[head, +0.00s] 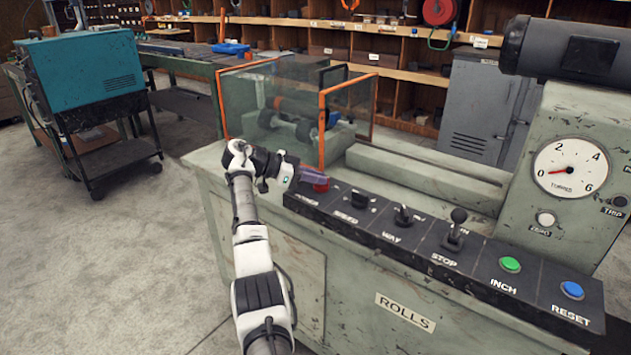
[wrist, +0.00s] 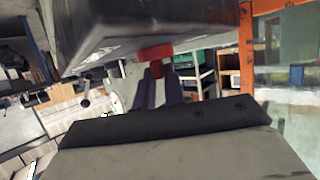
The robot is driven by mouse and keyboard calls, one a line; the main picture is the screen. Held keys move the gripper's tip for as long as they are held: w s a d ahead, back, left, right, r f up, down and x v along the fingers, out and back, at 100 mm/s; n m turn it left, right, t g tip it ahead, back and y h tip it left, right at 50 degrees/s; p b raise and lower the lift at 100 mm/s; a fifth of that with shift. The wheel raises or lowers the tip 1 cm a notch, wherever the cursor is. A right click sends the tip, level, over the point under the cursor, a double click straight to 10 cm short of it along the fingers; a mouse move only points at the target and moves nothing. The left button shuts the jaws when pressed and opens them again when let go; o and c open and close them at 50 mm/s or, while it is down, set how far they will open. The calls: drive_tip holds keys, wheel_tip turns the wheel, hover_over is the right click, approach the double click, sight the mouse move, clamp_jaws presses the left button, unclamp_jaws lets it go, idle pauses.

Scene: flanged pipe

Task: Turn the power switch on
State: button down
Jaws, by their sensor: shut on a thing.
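The power switch is a red knob (head: 321,186) at the left end of the dark control panel (head: 385,235), with its label partly hidden by my arm. My gripper (head: 316,176) reaches it from the left, its purple fingers shut on the knob. In the wrist view the two fingers (wrist: 159,82) point up at the red knob (wrist: 155,52), and part of its red shows between their tips. The knob's exact turn position is hidden by the fingers.
Along the panel stand the speed knob (head: 357,197), the way lever (head: 403,215), the stop lever (head: 456,228), a green inch button (head: 510,264) and a blue reset button (head: 572,289). An orange-edged clear guard (head: 345,115) rises behind the switch. The gauge (head: 570,169) reads near zero.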

drive_tip(key=shift+f+m+g, duration=0.15)
drive_tip(key=shift+m+g, duration=0.25)
drive_tip(key=shift+g, duration=0.1)
idle(0.3)
drive_tip(key=c, duration=1.5)
unclamp_jaws()
drive_tip(key=shift+r, duration=0.2)
